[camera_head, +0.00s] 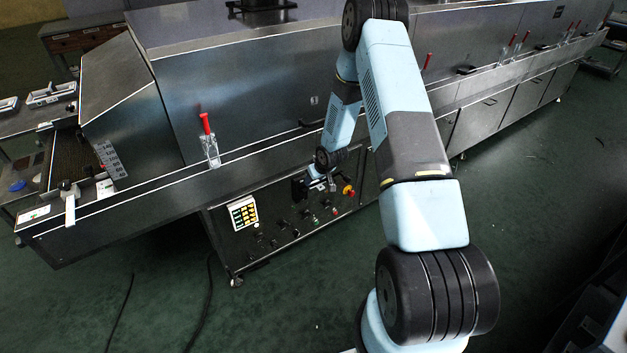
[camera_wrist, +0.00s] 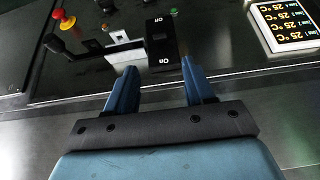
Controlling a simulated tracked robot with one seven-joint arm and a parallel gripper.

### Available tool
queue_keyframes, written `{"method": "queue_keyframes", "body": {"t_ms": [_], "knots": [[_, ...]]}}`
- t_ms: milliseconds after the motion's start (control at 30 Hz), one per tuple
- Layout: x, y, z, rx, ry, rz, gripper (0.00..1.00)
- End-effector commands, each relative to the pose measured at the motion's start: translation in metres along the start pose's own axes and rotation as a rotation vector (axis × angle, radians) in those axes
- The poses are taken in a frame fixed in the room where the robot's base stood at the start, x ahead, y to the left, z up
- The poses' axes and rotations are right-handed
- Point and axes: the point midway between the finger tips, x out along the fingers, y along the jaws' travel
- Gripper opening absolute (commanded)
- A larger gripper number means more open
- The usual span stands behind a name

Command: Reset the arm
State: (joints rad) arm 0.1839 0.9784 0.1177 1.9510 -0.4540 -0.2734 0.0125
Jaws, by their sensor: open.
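My arm reaches from the lower right of the head view over to the dryer's control panel (camera_head: 275,232). My gripper (camera_head: 314,178) is at the panel's upper right part, small and partly hidden by my wrist there. In the wrist view my gripper (camera_wrist: 158,66) has two blue fingers spread apart with nothing held between them. A black switch (camera_wrist: 160,42) marked On and Off, upside down in the picture, stands just beyond and between the fingertips. I cannot tell whether a fingertip touches it.
A red button on yellow (camera_head: 348,190) and a lit temperature display (camera_head: 243,212) flank the gripper area. A black lever (camera_wrist: 62,48) is close by. The green floor in front is largely clear, with cables.

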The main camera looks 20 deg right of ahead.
Motion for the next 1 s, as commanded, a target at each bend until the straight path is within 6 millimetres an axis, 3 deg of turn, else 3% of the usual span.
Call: {"method": "queue_keyframes", "body": {"t_ms": [267, 433, 700, 1000], "knots": [[-0.001, 0.000, -0.001, 0.000, 0.000, 0.001, 0.53], [-0.024, 0.004, -0.015, -0.004, -0.001, 0.020, 0.53], [-0.108, 0.011, -0.056, 0.002, -0.015, 0.084, 0.53], [-0.209, 0.007, -0.085, 0.021, -0.030, 0.147, 0.53]]}}
